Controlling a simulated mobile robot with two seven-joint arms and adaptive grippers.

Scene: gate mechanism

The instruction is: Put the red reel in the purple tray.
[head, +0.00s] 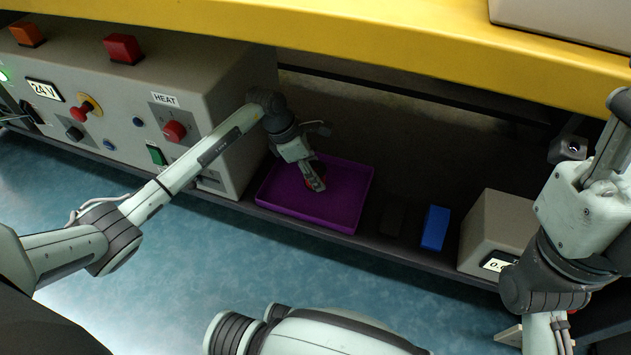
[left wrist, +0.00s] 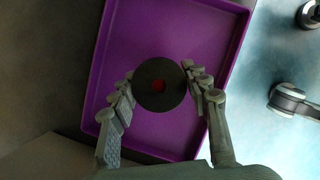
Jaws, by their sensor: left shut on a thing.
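In the head view my left gripper (head: 318,184) points down over the purple tray (head: 270,201), and the reel is mostly hidden there. The tray (left wrist: 225,65) lies behind the reel in the left wrist view. I cannot tell whether the reel touches its floor. My right gripper (head: 618,108) is seen side-on at the right edge; its opening cannot be made out.
A grey control panel (head: 225,100) with knobs and a HEAT label stands left of the tray. A blue block (head: 435,228) and a grey box with a display (head: 490,225) stand right of it. A yellow beam (head: 330,38) runs above and behind.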

